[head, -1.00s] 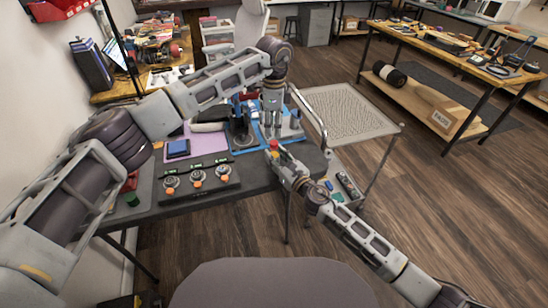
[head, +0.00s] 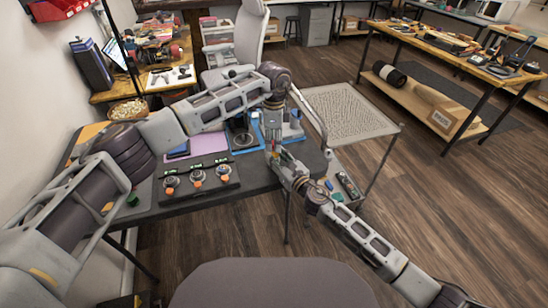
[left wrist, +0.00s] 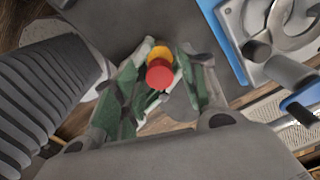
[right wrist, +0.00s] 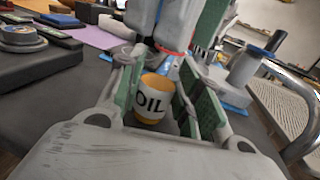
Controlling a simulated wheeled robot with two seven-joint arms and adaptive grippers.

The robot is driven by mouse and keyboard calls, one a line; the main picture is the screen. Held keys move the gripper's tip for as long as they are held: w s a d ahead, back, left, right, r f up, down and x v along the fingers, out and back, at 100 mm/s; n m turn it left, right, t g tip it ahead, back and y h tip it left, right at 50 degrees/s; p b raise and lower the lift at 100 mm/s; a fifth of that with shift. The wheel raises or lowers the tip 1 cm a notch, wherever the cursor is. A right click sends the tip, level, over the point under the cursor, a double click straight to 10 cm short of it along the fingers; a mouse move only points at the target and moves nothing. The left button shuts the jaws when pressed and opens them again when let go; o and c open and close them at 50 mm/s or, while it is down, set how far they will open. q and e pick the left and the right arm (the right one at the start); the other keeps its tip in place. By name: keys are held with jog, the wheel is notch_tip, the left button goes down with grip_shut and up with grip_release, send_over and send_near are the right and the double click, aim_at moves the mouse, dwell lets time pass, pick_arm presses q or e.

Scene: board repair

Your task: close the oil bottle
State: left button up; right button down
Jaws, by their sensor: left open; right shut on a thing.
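In the left wrist view a red cap (left wrist: 160,74) lies between those fingers, over a yellow part of the bottle (left wrist: 161,54). Some red also shows between the left fingertips in the right wrist view. I cannot tell whether the cap is fully seated.
The dark table (head: 223,201) holds a black rack with several round items (head: 197,178), a purple mat (head: 209,144) and a blue-edged fixture (head: 243,141) close behind the grippers. A wheeled cart (head: 346,112) stands to the right.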

pick_arm(q)
grip_shut()
